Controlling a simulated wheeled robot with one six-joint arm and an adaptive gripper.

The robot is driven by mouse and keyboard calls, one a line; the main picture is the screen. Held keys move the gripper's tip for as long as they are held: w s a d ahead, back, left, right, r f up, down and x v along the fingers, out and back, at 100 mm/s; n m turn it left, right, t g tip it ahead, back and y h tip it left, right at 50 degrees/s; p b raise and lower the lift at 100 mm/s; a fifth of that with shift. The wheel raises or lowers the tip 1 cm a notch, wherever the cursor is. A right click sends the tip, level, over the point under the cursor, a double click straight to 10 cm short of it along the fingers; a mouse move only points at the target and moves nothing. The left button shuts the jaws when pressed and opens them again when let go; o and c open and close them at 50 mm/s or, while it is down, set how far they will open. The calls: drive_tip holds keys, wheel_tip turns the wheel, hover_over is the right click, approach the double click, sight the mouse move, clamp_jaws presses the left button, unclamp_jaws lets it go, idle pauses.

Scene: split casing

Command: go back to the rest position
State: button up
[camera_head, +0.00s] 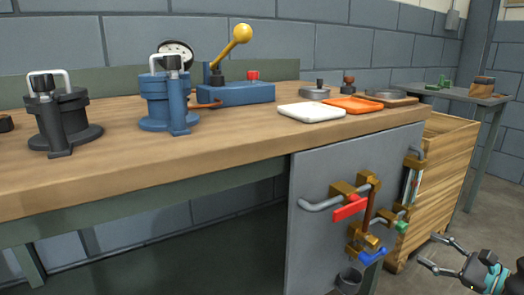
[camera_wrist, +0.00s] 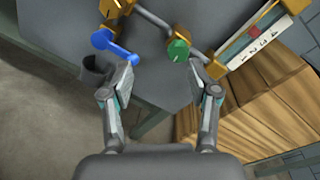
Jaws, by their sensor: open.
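My gripper (camera_head: 428,249) is at the lower right of the head view, in front of the wooden crate and right of the grey valve panel. In the wrist view my gripper (camera_wrist: 163,68) has its two fingers spread wide, with nothing between them. The green valve handle (camera_wrist: 178,50) lies beyond the right fingertip, and the blue valve handle (camera_wrist: 112,44) beyond the left one. The picture does not clearly show how far the fingertips are from the handles. The handles also show in the head view, green (camera_head: 401,227) and blue (camera_head: 372,257).
The grey panel (camera_head: 310,245) carries brass pipework and a red handle (camera_head: 350,208). A dark cup (camera_head: 349,280) is low on it. The wooden crate (camera_head: 445,175) stands right of it. The workbench (camera_head: 230,140) above holds casings, a lever unit and trays. Floor shows at the right.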

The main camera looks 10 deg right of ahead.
drive_tip(key=s+a+r+n+g+p, duration=0.15)
drive_tip(key=a+n+g, duration=0.35)
drive_tip(key=a, duration=0.8)
drive_tip(key=a+r+n+g+p, duration=0.25)
drive_tip(key=a+n+g, duration=0.35)
drive_tip(key=a, duration=0.6)
drive_tip(key=s+a+r+n+t+h+p, duration=0.1)
drive_tip(key=s+a+r+n+h+p, duration=0.3)
drive_tip(key=s+a+r+n+h, duration=0.3)
drive_tip(key=shift+s+a+n+h+p, duration=0.35)
drive_tip(key=shift+s+n, duration=1.15)
drive_tip(key=shift+n, duration=1.3)
drive_tip(key=shift+r, duration=0.1)
